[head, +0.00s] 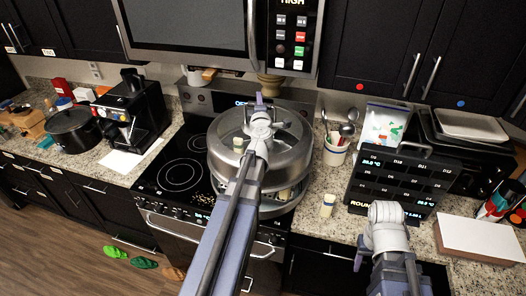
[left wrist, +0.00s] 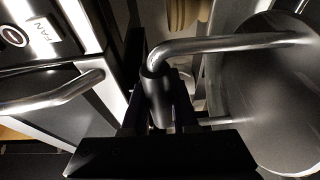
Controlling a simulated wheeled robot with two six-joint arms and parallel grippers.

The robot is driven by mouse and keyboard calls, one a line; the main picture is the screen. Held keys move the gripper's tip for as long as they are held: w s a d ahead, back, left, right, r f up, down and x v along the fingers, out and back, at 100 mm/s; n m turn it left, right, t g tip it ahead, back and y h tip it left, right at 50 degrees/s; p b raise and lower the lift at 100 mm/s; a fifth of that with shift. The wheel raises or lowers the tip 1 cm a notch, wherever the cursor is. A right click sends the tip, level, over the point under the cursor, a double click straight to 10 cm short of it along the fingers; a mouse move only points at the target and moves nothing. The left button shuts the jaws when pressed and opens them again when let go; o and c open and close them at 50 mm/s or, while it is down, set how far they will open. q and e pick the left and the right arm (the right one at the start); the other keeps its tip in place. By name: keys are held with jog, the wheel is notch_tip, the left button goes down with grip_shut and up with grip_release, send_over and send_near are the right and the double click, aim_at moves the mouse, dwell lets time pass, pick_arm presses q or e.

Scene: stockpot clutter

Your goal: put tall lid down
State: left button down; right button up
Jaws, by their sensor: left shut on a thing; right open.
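The tall steel lid (head: 290,140) is a wide domed metal piece over the stove. My left gripper (head: 259,104) is shut on its bar handle, and the arm hides part of it. In the left wrist view the gripper (left wrist: 157,95) clasps the bent handle (left wrist: 225,45), with the shiny lid (left wrist: 265,100) at the right. Below the lid is the steel stockpot (head: 285,205); the lid hides most of it. I cannot tell whether lid and pot touch. My right gripper (head: 359,254) is open and empty near the counter's front edge.
A microwave (head: 190,25) hangs above the stove. The glass cooktop (head: 178,172) is bare left of the pot. A utensil crock (head: 335,152), a small cream-coloured jar (head: 327,205) and a dark labelled panel (head: 385,183) stand at the right. A coffee machine (head: 135,110) stands at the left.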

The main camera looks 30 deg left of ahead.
pick_arm(q)
jog(key=shift+f+b, duration=4.7)
jog(key=shift+f, duration=0.25)
jog(key=shift+r, duration=0.1)
jog(key=c, duration=1.1)
grip_release()
jog(key=shift+c, duration=0.2)
jog(key=o, duration=0.5)
jog(key=shift+c, duration=0.2)
